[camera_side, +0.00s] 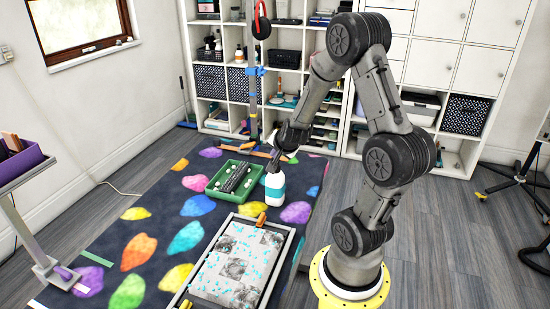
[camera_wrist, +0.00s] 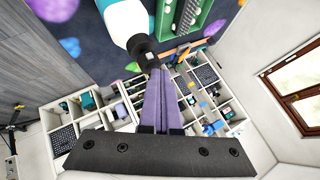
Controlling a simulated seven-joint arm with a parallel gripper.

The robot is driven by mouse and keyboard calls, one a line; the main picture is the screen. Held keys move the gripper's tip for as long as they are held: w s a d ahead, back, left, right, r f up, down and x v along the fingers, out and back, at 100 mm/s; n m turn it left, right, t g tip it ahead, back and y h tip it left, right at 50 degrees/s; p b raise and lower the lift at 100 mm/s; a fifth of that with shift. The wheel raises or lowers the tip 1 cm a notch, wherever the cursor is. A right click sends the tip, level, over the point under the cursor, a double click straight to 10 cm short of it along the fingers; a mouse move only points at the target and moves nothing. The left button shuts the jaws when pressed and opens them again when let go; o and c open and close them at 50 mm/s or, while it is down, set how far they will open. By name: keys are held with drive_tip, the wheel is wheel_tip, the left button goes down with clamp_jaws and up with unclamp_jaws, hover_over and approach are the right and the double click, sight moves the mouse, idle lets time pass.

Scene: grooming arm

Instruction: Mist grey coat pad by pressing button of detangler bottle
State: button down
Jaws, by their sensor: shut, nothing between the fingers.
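The detangler bottle (camera_side: 274,187), white with a teal band, stands upright beside the green tray. Its white body and teal band also show in the wrist view (camera_wrist: 124,18), with a dark cap (camera_wrist: 140,44) that has a pale square on it. My gripper (camera_side: 275,152) is at the bottle's top, its purple fingers (camera_wrist: 158,70) shut together with nothing between them. The fingertips are right at the dark cap; I cannot tell whether they touch the button. The grey coat pad (camera_side: 232,262) lies in a metal-framed tray in front of the bottle, with many cyan specks across it.
The green tray (camera_side: 218,196) holds dark combs or brushes and pale round pieces, left of the bottle. An orange item (camera_side: 261,219) sits at the coat tray's far edge. A purple bin (camera_side: 22,160) stands at far left. The patterned mat has clear room on its left.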

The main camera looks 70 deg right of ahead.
drive_tip(key=shift+f, duration=0.4)
drive_tip(key=shift+a, duration=0.1)
drive_tip(key=shift+r, duration=3.45)
idle(0.5)
